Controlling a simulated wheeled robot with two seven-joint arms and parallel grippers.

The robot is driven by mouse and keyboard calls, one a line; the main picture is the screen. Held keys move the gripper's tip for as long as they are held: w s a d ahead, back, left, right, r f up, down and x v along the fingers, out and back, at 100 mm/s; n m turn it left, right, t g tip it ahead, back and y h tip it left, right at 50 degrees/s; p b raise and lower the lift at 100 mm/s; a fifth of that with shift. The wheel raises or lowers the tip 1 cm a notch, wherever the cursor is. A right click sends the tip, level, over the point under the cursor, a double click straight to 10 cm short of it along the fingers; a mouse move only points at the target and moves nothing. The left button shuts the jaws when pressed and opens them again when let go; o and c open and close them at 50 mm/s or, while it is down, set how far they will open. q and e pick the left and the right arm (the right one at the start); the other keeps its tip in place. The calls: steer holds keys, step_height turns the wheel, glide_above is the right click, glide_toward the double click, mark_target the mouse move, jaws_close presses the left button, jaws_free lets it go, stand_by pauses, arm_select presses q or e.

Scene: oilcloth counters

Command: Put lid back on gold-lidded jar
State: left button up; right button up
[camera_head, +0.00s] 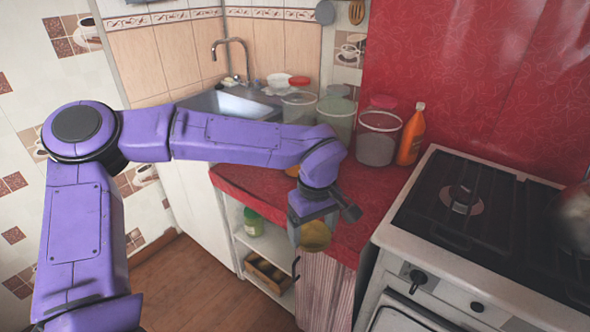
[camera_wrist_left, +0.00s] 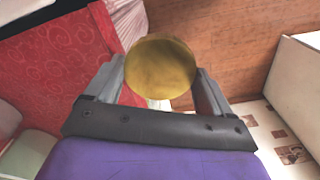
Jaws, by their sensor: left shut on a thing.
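A round gold lid (camera_head: 315,236) hangs between the fingers of my left gripper (camera_head: 313,224), just off the front edge of the red counter. In the left wrist view the gold lid (camera_wrist_left: 160,67) fills the space between the two fingers of my left gripper (camera_wrist_left: 159,85), which is shut on it. I cannot make out an open jar belonging to the gold lid. My right gripper is in neither view.
Several clear jars stand at the counter's back, including a red-lidded one (camera_head: 379,136) beside an orange bottle (camera_head: 412,134). A stove (camera_head: 455,250) is to the right, a sink (camera_head: 229,103) behind. The red counter (camera_head: 365,200) has bare room before the stove.

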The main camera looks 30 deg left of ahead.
arm_select(q)
steer(key=w+d+f+m, duration=0.1)
steer(key=d+f+m, duration=0.2)
steer(key=d+m, duration=0.3)
steer(key=w+d+f+m, duration=0.1)
steer(key=d+f+m, duration=0.3)
steer(key=d, duration=0.5)
steer(key=shift+w+m, duration=0.25)
steer(key=shift+m, duration=0.95)
